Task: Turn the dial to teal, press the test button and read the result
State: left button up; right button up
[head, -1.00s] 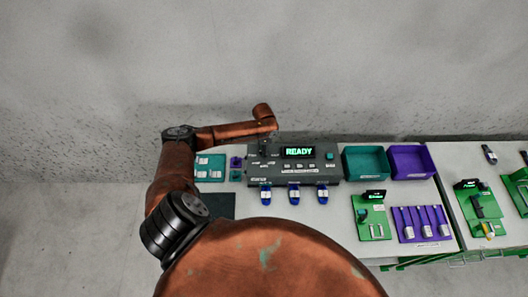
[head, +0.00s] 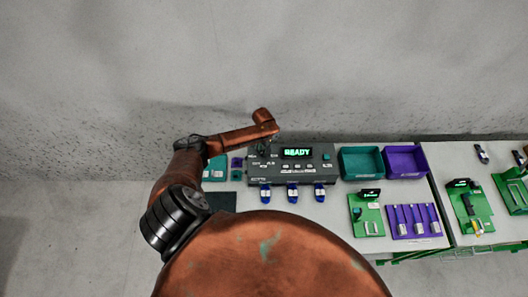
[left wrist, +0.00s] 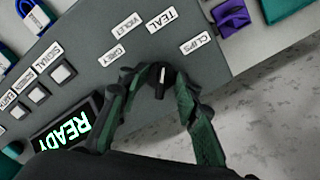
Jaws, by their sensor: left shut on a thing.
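The dark grey tester box (head: 312,177) stands on the table, its screen (head: 297,153) reading READY in green. My left gripper (left wrist: 160,82) is shut on the black dial (left wrist: 160,78) at the box's left end. In the left wrist view the dial's white mark points up towards the TEAL label (left wrist: 163,19). Labels for VIOLET, GREY and CLIPS lie around it. In the head view my left gripper (head: 263,149) partly hides the dial. A teal button (head: 327,157) sits right of the screen; its label is too small to read. My right gripper is out of view.
Green and purple fixtures lie in front of the bins. A dark mat (head: 222,202) lies left of the connectors.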

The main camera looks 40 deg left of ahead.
pick_arm(q)
jog(key=shift+o, duration=0.6)
jog(key=shift+s+f, duration=0.2)
jog(key=shift+r, duration=0.15)
notch_tip(320, 180, up, 2)
jog(key=shift+w+a+r+p, duration=0.1)
jog(key=shift+w+r+p, duration=0.1)
jog(key=shift+p, duration=0.75)
jog(key=shift+s+r, duration=0.1)
jog(key=shift+r, duration=2.2)
jog(key=shift+f, duration=0.1)
